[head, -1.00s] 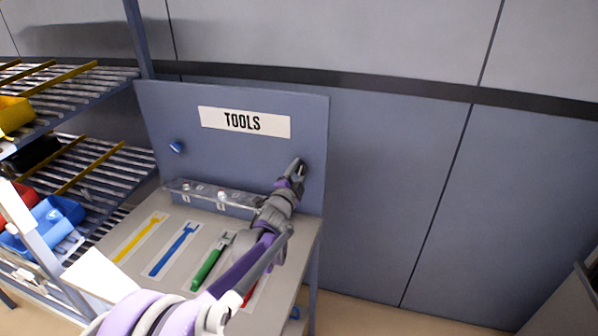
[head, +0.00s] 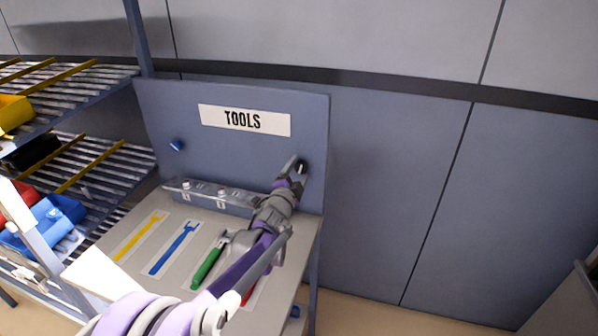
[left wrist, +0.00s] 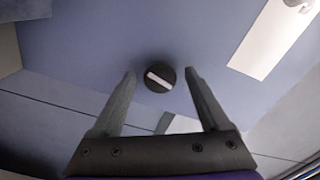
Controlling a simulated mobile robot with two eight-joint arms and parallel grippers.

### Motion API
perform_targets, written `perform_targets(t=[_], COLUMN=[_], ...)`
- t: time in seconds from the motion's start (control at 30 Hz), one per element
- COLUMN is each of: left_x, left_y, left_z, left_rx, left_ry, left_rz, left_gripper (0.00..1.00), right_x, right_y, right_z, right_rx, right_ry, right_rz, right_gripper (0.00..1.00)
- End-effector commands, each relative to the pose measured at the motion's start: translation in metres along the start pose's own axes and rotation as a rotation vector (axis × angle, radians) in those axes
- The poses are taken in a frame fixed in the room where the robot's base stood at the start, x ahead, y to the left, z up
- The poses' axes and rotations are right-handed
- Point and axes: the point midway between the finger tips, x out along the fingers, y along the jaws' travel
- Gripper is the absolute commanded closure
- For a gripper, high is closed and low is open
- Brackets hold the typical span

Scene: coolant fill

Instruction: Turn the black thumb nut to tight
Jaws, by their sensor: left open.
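The black thumb nut (left wrist: 160,77) shows in the left wrist view as a dark round knob with a white bar across its face. The bar is tilted slightly, its right end lower. The nut sits on the blue-grey tool panel (head: 230,160), right of and below the TOOLS sign. In the head view it is mostly hidden by my left gripper (head: 298,167). That gripper is open and empty, its fingertips either side of the nut in the wrist view, with gaps on both sides. I cannot tell whether the tips reach past its face. My right gripper is not in view.
A blue knob (head: 177,145) is on the panel's left. Below, a bench (head: 130,225) holds yellow (head: 140,238), blue (head: 174,249) and green (head: 209,262) tools; a red one is partly behind my arm. A clear rack (head: 215,197) stands behind them. Shelves with bins are left.

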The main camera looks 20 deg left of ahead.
Motion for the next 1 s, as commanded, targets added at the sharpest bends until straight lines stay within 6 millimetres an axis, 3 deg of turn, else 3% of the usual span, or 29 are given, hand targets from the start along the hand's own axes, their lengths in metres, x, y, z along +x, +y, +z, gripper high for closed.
perform_targets(t=[0.3,0.5,1.0], left_x=[-0.062,-0.091,-0.100], left_y=[0.002,0.001,0.001], left_z=[0.001,0.001,0.001], left_rx=[0.001,0.001,0.000], left_ry=[-0.001,-0.002,-0.001], left_rz=[0.001,0.001,0.000], left_gripper=[0.22,0.22,0.22], right_x=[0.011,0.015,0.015], right_y=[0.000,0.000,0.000], right_z=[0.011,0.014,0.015], right_rx=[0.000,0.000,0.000], right_ry=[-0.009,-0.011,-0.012], right_rz=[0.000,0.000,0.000], right_gripper=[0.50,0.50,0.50])
